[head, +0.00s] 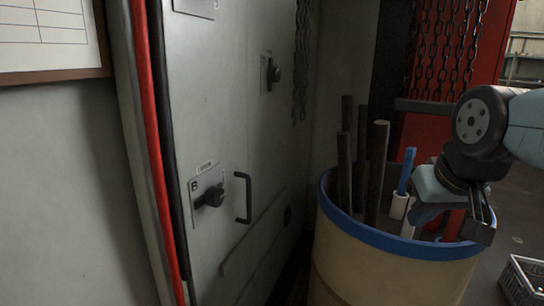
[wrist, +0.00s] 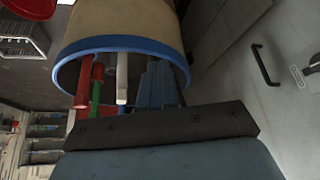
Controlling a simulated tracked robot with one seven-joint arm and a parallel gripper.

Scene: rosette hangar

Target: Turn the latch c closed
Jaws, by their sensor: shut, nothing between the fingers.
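The grey cabinet door (head: 225,110) carries a black latch (head: 209,197) on a plate marked B. Higher up and to the right is a second dark latch (head: 273,73). Its label is too small to read, so I cannot tell whether it is latch c. My gripper (head: 432,198) is at the right in the head view, over the bin and well away from both latches. It is shut and empty.
A cream bin (head: 385,270) with a blue rim stands right of the door, holding several rods and coloured handles. A black door handle (head: 244,198) sticks out beside latch B; it also shows in the wrist view (wrist: 263,65). Chains hang at the back. A grey crate (head: 522,282) sits lower right.

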